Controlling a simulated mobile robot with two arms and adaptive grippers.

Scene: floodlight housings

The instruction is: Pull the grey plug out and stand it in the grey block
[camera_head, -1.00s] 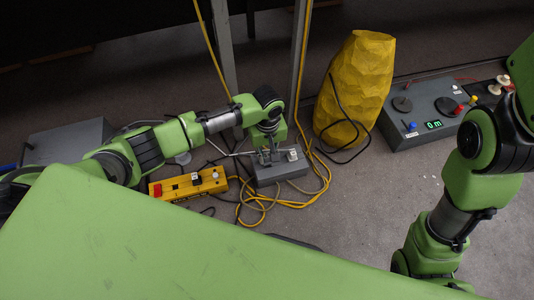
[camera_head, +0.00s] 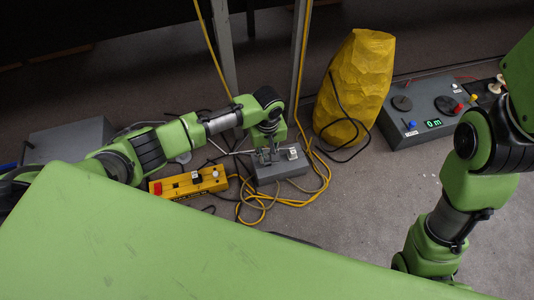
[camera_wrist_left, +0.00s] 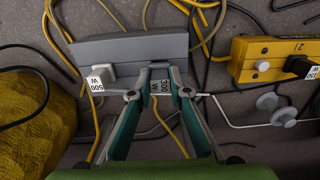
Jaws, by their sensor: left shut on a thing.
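The grey block (camera_head: 283,169) lies on the floor below the left gripper in the head view. It also shows across the top of the left wrist view (camera_wrist_left: 135,47). My left gripper (camera_wrist_left: 160,74) is shut on the grey plug (camera_wrist_left: 160,86), which bears a "300 W" label. The plug is at the block's near edge in the wrist view; the fingers hide how far it sits in. A pale plug labelled "500 W" (camera_wrist_left: 97,75) stands in the block's other end. My left gripper also shows in the head view (camera_head: 267,158). My right gripper is out of view.
A yellow socket strip (camera_head: 180,186) with a red switch and a dark plug (camera_wrist_left: 299,65) lies beside the block. Yellow and grey cables loop around the block. A yellow faceted vase-like object (camera_head: 357,85) and a grey control box (camera_head: 425,110) stand to the right.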

